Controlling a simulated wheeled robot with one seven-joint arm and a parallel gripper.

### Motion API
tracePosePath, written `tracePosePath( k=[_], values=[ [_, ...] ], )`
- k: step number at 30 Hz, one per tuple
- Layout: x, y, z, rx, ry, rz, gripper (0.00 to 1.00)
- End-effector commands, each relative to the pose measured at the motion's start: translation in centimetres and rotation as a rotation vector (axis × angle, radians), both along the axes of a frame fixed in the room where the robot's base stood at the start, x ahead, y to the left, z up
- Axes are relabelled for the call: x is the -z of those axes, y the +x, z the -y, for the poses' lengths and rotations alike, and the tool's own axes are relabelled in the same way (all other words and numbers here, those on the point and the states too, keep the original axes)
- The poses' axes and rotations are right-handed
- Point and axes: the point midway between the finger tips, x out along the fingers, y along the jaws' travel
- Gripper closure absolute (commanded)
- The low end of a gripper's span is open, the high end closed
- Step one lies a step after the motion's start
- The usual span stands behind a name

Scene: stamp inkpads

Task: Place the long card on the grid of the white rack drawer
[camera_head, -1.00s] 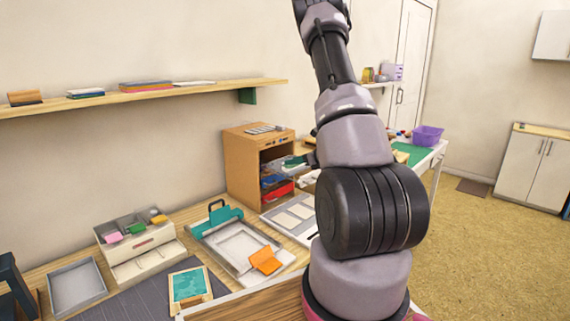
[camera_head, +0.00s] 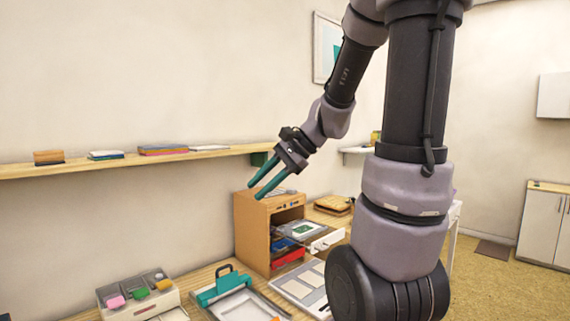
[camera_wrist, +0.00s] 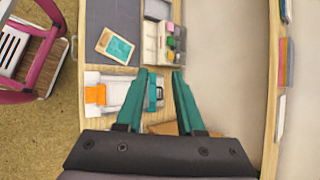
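My gripper (camera_head: 265,188) is open and empty, its two teal fingers apart in the air just above the wooden cabinet (camera_head: 255,235). The wrist view also shows the spread fingers of my gripper (camera_wrist: 162,74). A white-fronted drawer (camera_head: 327,241) is pulled out at the cabinet's open side. Inside the cabinet is a pale tray (camera_head: 295,230) with a green piece; I cannot make out the drawer's grid. A flat pale piece (camera_head: 279,193) lies on the cabinet top. I cannot tell whether it is the long card.
A wall shelf (camera_head: 90,172) with stacked pads runs along the left. On the table are a teal-handled press (camera_head: 222,285), a grey board with pale cards (camera_head: 300,288) and a box of coloured stamps (camera_head: 138,298). A red tray (camera_head: 287,257) sits low in the cabinet.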

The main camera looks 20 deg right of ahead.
Motion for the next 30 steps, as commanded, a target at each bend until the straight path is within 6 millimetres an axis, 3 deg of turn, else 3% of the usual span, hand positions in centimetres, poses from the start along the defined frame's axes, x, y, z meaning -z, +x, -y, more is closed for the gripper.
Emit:
tracePosePath(
  k=[3,6,12,18,30],
  values=[
    [-2.0,-3.9,-0.5,-0.172,-0.234,0.154,0.63],
    [-3.4,-6.4,0.0,-0.286,-0.432,0.282,0.63],
    [-5.8,-9.1,1.3,-0.419,-0.732,0.484,0.63],
    [-6.7,-9.8,1.9,-0.454,-0.837,0.550,0.63],
    [-6.7,-9.8,2.0,-0.454,-0.838,0.550,0.63]
  ],
)
